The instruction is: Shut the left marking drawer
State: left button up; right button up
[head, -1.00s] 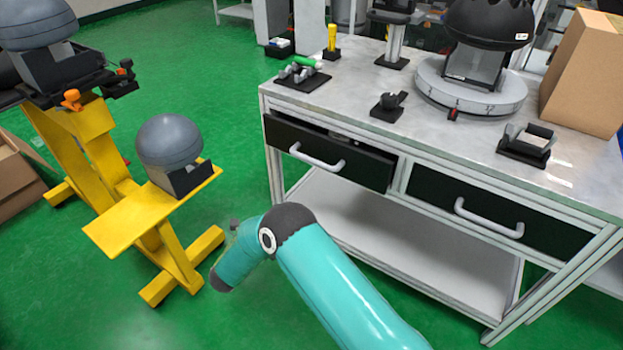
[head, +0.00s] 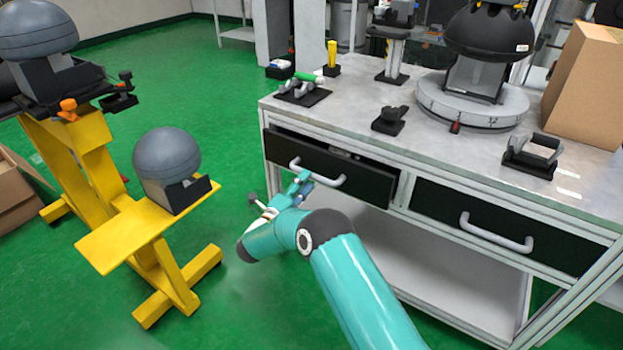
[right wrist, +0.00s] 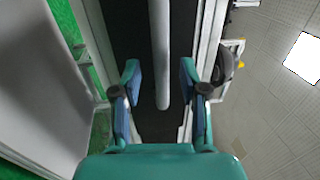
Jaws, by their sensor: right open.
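The left marking drawer (head: 370,181) is a black front with a pale bar handle (head: 318,174), set under the left part of the workbench top. It stands slightly open, with a gap showing along its top edge. My right gripper (head: 303,186) is in front of this drawer, close to the left part of the handle. In the right wrist view the gripper (right wrist: 160,85) is open, and the handle (right wrist: 160,50) shows between and beyond its two fingers. I cannot tell whether they touch it. My left gripper is not in view.
The right drawer (head: 555,244) looks shut. The workbench top (head: 350,115) carries a black helmet (head: 487,32) on a round stand, a cardboard box (head: 590,85) and small fixtures. A yellow stand (head: 120,238) with grey domes is at left. Green floor lies between.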

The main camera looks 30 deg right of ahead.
jog(key=shift+x, duration=1.75)
jog(key=shift+a, duration=0.1)
grip_shut()
